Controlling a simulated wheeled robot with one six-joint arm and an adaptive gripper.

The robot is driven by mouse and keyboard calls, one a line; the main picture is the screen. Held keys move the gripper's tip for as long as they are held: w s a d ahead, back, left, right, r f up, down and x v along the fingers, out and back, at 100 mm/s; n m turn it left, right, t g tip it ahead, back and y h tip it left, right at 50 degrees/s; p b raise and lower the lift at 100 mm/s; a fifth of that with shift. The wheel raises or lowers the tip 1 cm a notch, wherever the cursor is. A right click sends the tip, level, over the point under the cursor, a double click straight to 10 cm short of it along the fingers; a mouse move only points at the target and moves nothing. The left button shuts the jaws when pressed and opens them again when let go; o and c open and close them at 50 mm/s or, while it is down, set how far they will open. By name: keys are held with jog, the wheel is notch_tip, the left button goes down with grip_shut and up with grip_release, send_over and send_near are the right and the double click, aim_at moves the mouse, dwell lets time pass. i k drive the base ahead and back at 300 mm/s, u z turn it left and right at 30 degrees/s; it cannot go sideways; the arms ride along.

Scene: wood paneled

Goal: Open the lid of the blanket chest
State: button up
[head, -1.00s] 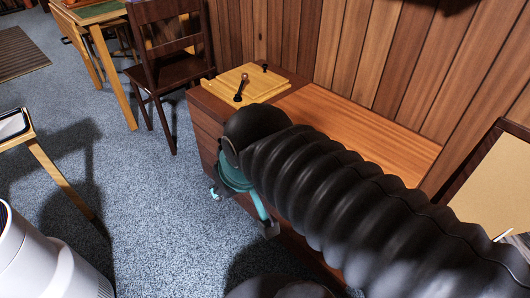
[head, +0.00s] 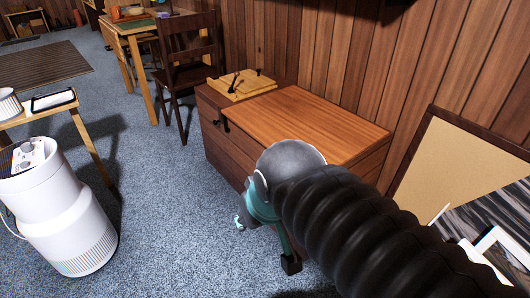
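The blanket chest (head: 222,150) is a brown wooden box against the paneled wall, in the middle of the head view. Its lighter orange-brown lid (head: 310,118) lies flat and looks closed. A small dark fitting (head: 226,125) shows at the front edge near the lid's left end. My gripper (head: 266,243), teal with dark tips, is in front of the chest, low over the carpet. Its fingers are spread apart with nothing visible between them. My black ribbed arm hides the chest's lower right front.
A yellow wooden board (head: 242,85) with small dark tools rests on the chest's left end, beside the lid. A dark chair (head: 188,65) stands behind left. A framed board (head: 450,165) leans at right. A white round appliance (head: 65,215) stands at left; carpet between is clear.

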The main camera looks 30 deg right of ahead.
aim_at(293, 113)
jog(key=z, duration=0.1)
jog(key=i, duration=0.7)
jog(key=z, duration=1)
jog(key=k, duration=0.85)
jog(key=u, duration=1.3)
